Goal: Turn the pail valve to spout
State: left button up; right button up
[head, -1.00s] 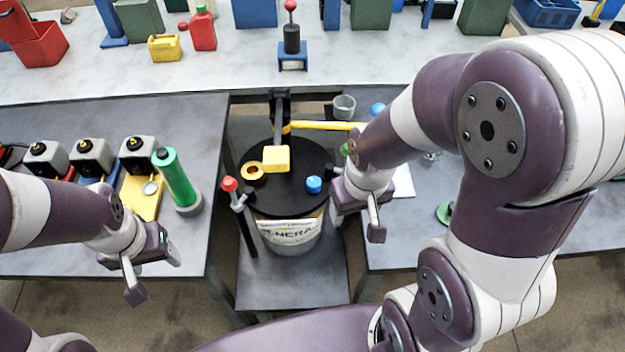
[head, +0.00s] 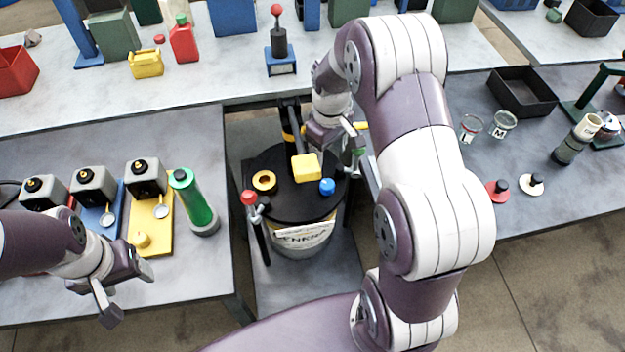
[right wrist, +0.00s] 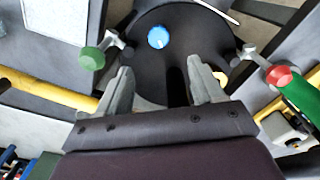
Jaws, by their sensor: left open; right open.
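The pail (head: 300,240) stands between the tables under a black lid (head: 283,205). The knob also shows in the right wrist view (right wrist: 157,37). A yellow bar (right wrist: 50,90) runs behind the pail, mostly hidden in the head view. I cannot tell which part is the valve. My right gripper (head: 345,148) is open over the lid's back right; its fingers (right wrist: 163,88) straddle a dark slot-like part. My left gripper (head: 118,292) is open, empty, over the left table.
A red-tipped clamp (head: 249,198) and a green-tipped clamp (right wrist: 92,58) flank the pail. A green cylinder (head: 195,200) stands on the left table. A dark post (head: 290,120) rises behind the lid. My right arm covers part of the right table.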

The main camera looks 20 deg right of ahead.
aim_at(327, 183)
notch_tip(327, 183, down, 9)
jog(key=shift+f+p, duration=0.15)
jog(key=shift+p, duration=0.7)
jog(key=shift+d+f, duration=0.2)
jog(key=shift+f, duration=1.05)
jog(key=shift+s+f, duration=0.1)
jog(key=shift+f, duration=0.25)
pick_arm(q)
notch_tip(327, 183, up, 2)
jog(key=shift+d+r, duration=0.1)
jog(key=shift+d, duration=0.05)
pick_arm(e)
jog(key=shift+a, duration=0.1)
jog(key=c, duration=1.1)
